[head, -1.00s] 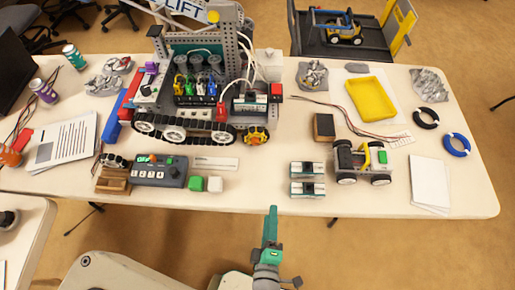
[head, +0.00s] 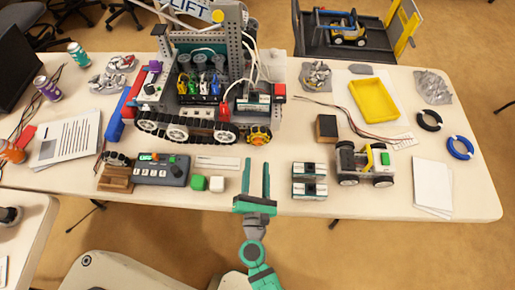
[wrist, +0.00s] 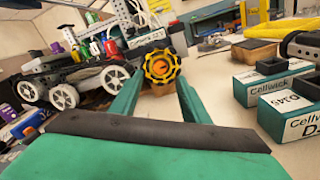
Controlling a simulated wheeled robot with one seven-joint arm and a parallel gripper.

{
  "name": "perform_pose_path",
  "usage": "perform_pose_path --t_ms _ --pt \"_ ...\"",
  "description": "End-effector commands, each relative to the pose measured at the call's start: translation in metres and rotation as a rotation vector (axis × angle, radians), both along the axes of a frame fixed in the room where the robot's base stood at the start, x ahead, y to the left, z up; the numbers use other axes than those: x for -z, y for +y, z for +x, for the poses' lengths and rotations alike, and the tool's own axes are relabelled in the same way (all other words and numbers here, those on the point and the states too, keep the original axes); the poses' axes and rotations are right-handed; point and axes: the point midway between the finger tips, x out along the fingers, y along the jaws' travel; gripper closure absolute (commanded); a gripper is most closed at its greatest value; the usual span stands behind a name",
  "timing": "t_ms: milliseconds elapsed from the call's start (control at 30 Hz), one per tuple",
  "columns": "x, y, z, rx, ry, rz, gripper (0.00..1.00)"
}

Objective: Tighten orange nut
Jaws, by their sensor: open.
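The orange nut (wrist: 160,69) shows as a small orange centre inside a yellow toothed wheel (wrist: 149,62) in the wrist view. In the head view the yellow wheel (head: 258,135) is at the front right corner of the tracked robot (head: 187,130), and the nut is too small to make out clearly. My gripper (head: 257,163) is open and empty above the table's front edge, its fingers pointing toward the wheel. In the wrist view the wheel appears between the tips of my gripper (wrist: 159,81), farther off, with a gap before it.
Two Cellwick boxes (head: 309,180) stand right of my gripper, beside a small wheeled cart (head: 364,163). Bare tabletop lies between my fingers and the wheel.

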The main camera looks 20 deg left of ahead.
Motion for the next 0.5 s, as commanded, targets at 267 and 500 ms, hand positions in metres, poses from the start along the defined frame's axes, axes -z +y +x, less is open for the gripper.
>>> perform_pose_path --t_ms 267,500 --pt "-0.001 0.017 0.046 -0.003 0.0 0.004 0.58" --pt "0.0 0.022 0.066 -0.001 0.001 0.002 0.58"
